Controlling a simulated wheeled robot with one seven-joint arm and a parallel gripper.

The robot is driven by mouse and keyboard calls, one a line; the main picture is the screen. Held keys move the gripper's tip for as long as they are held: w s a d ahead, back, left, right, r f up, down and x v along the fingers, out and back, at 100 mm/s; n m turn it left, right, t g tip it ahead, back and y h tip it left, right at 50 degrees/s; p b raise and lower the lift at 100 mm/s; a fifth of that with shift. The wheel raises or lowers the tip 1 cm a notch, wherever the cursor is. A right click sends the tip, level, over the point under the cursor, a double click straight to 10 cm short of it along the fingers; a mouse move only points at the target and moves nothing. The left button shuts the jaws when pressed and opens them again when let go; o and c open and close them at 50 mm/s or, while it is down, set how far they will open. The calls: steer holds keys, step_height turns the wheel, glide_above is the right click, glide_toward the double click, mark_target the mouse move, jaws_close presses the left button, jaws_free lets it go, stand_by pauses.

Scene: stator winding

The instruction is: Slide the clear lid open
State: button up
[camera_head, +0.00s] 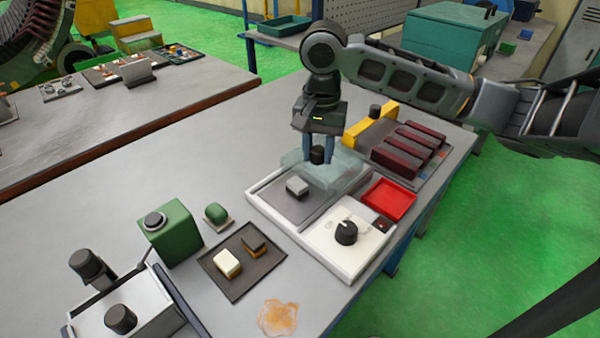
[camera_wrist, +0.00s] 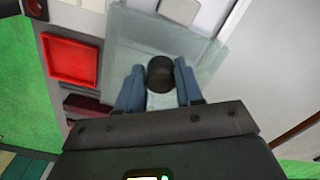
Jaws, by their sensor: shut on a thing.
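The clear lid (camera_head: 345,166) is a see-through pale sheet at the back end of a white box (camera_head: 290,226). It covers the back part of the box's grey bay, and the front of the bay is uncovered with a small grey block (camera_head: 297,187) in it. The lid also shows in the wrist view (camera_wrist: 205,55). A black knob (camera_wrist: 160,72) stands on the lid. My gripper (camera_head: 317,152) points down at it and is shut on the knob, with one blue finger on each side. The wrist view shows my gripper (camera_wrist: 158,88) around the knob too.
A red tray (camera_head: 389,199) lies right of the box. Dark red bars (camera_head: 400,150) and a yellow block (camera_head: 371,125) stand close behind the lid. A black dial (camera_head: 346,232) sits on the box's front. A dark tray (camera_head: 243,262) and green device (camera_head: 172,232) are at front left.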

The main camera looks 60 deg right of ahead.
steer(key=shift+s+d+f, duration=0.1)
steer(key=shift+s+d, duration=0.1)
steer(key=shift+d, duration=0.45)
steer(key=shift+s+d+f, duration=0.15)
steer(key=shift+d, duration=0.5)
steer(key=shift+s+d+f, duration=0.1)
steer(key=shift+s+d, duration=0.1)
steer(key=shift+d, duration=0.45)
steer(key=o, duration=0.7)
steer(key=shift+s, duration=0.1)
steer(key=shift+c, duration=0.2)
steer(key=shift+o, duration=0.3)
step_height(320, 180, up, 7)
steer(key=p, duration=0.6)
steer(key=shift+d+f, duration=0.1)
steer(key=shift+f, duration=0.1)
